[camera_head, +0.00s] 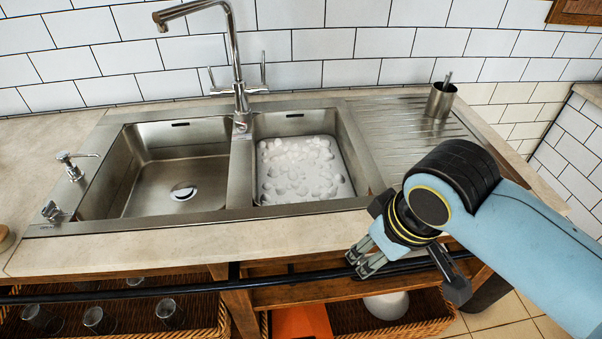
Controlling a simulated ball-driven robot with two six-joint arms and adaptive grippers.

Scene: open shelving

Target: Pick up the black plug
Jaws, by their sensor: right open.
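My right gripper (410,276) reaches in from the right and hangs over the front edge of the counter, below the sink. Its fingers are spread open, with nothing between them. A small dark and shiny piece (52,211) lies on the left front rim of the sink, far left of the gripper. It may be the black plug, but it is too small to tell for sure. My left gripper is not in view.
The steel double sink (233,200) has an empty left basin and a right basin holding foamy water (303,170). A tall tap (240,95) stands behind. A steel cup (440,100) stands on the drainer. A dark rail (150,291) runs along the front, above wicker baskets with glasses.

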